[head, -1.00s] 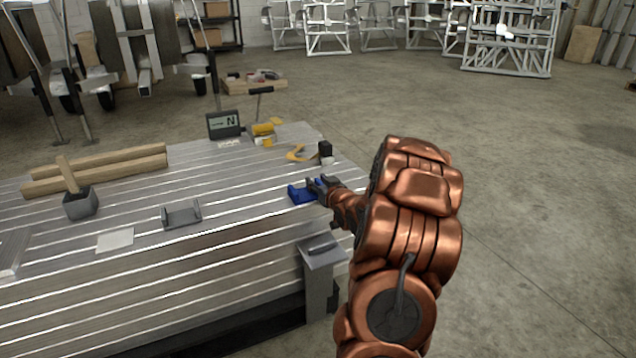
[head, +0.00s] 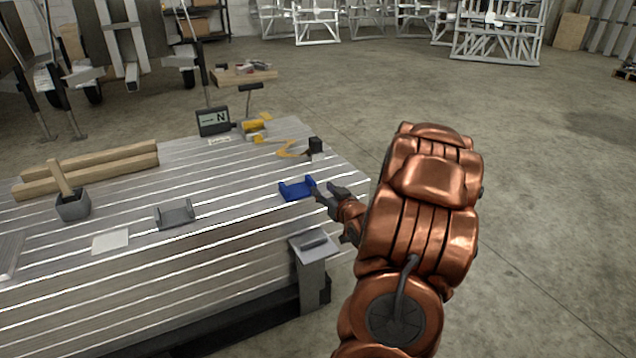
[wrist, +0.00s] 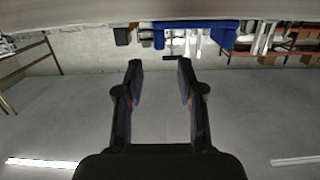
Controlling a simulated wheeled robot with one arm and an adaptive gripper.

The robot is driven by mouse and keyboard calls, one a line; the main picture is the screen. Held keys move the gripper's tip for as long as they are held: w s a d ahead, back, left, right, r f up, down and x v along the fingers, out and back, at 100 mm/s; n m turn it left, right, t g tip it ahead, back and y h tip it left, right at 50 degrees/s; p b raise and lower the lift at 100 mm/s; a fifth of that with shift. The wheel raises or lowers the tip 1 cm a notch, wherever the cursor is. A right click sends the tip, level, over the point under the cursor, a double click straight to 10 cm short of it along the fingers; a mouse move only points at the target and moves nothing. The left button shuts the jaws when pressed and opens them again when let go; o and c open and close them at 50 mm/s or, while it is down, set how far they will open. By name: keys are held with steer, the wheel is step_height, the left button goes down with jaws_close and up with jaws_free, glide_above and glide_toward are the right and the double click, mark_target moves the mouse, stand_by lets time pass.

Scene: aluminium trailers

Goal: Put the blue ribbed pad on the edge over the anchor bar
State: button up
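The blue pad (head: 297,189), a channel shape with raised ends, sits on the slatted metal table near its right edge. Its ribs are too small to make out. It also shows at the top of the wrist view (wrist: 195,24). My gripper (head: 332,192) is just right of the pad, and its dark fingers are apart with nothing between them in the wrist view (wrist: 160,66). A short dark bar (head: 314,242) lies on a grey bracket at the table's near right edge; I cannot tell for certain that it is the anchor bar.
A grey channel piece (head: 174,214), a white card (head: 110,241) and a grey block with a wooden handle (head: 72,205) are on the table (head: 225,230). The floor on the right is clear.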

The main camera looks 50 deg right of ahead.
steer(key=shift+v, duration=0.8)
steer(key=shift+a+f, duration=0.1)
steer(key=s+a+f+n+g+y, duration=0.1)
steer(key=s+a+f+g, duration=0.1)
steer(key=a+g, duration=0.5)
steer(key=s+a+f+n+g+y, duration=0.1)
steer(key=s+a+f+g+y, duration=0.15)
steer(key=a, duration=0.85)
steer(key=s+a+r+n+g+y, duration=0.1)
steer(key=s+a+r+g, duration=0.2)
steer(key=s+a, duration=0.8)
steer(key=s+a+r+n+g+y, duration=0.1)
steer(key=s+a+r+g, duration=0.2)
steer(key=s+a+g, duration=0.3)
steer(key=s+a, duration=0.5)
steer(key=shift+s, duration=0.3)
